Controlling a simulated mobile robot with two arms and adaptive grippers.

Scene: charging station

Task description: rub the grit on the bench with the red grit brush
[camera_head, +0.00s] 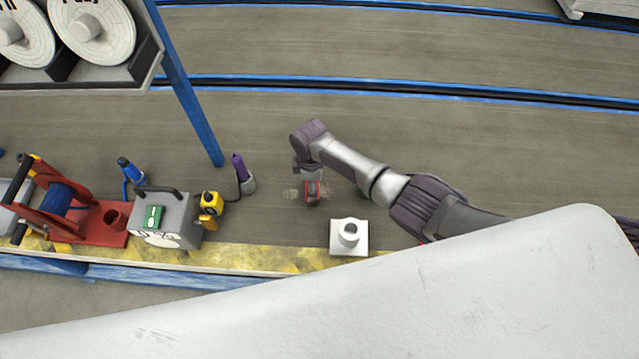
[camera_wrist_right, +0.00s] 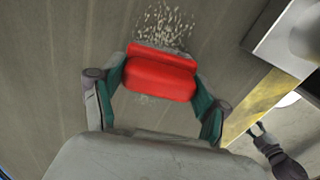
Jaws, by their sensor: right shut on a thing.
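The red grit brush (camera_head: 312,192) is in my right gripper (camera_head: 312,180), low over the bench (camera_head: 270,150). In the right wrist view the red brush (camera_wrist_right: 160,77) sits between the two fingers of the gripper (camera_wrist_right: 158,88), which is shut on it. Pale grit (camera_wrist_right: 165,25) lies scattered on the bench just beyond the brush, with a faint trace on the near side. I cannot tell whether the brush touches the bench.
A white block with a round post (camera_head: 349,240) stands near the bench's yellow front edge (camera_head: 270,260). A grey box with a handle (camera_head: 165,215), a yellow device (camera_head: 211,203), a purple-handled tool (camera_head: 240,170) and a red reel stand (camera_head: 100,222) stand to the left.

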